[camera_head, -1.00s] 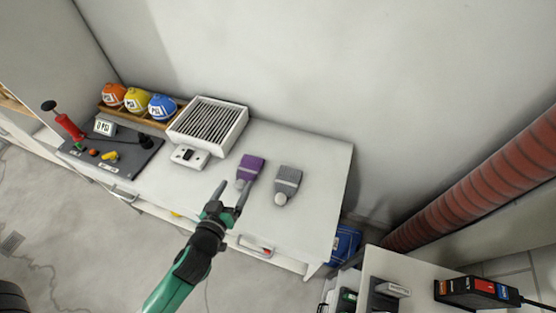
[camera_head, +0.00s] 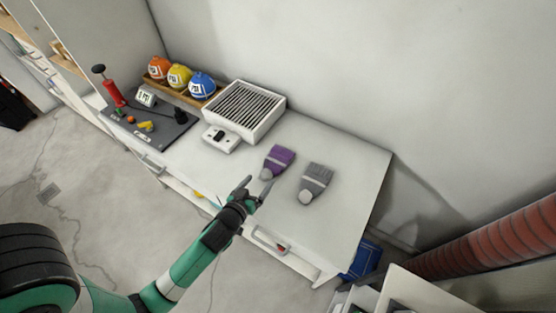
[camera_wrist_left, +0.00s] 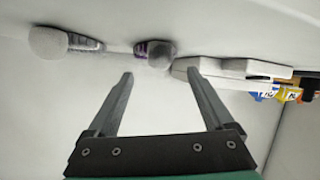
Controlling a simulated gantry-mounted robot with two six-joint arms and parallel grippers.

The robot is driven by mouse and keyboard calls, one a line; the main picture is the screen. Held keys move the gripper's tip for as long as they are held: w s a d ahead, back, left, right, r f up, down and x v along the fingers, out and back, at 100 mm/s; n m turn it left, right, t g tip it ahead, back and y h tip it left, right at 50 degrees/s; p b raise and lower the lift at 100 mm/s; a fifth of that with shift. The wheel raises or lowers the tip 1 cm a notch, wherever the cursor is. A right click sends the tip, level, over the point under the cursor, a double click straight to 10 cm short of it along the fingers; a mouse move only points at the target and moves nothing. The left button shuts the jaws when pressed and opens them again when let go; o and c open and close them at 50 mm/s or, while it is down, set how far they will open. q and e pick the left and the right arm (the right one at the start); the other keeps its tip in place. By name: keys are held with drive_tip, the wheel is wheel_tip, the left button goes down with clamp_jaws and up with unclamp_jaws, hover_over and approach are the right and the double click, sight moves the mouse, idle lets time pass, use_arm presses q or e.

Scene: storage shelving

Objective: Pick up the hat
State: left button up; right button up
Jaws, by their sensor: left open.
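A purple hat (camera_head: 279,160) with a pale pompom lies on the white counter (camera_head: 345,175). A grey hat (camera_head: 317,179) with a pale pompom lies to its right. My left gripper (camera_head: 256,187) is open and empty, at the counter's front edge, close to the purple hat's pompom and apart from it as far as I can tell. In the left wrist view the picture is upside down; the purple hat (camera_wrist_left: 155,52) shows just beyond the open fingertips, pompom foremost. The grey hat (camera_wrist_left: 62,42) is to the left there. My right gripper is out of view.
A vented white box (camera_head: 245,110) and a small white switch box (camera_head: 220,138) stand left of the hats. Orange, yellow and blue balls (camera_head: 202,85) sit on a rack behind a grey panel (camera_head: 165,130). The counter right of the grey hat is clear.

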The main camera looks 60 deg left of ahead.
sight(264, 177)
use_arm(q)
drive_tip(key=x, duration=0.2)
drive_tip(key=b+x, duration=0.1)
drive_tip(key=x, duration=0.2)
drive_tip(key=shift+d+f, duration=0.1)
drive_tip(key=shift+f, duration=0.3)
clamp_jaws()
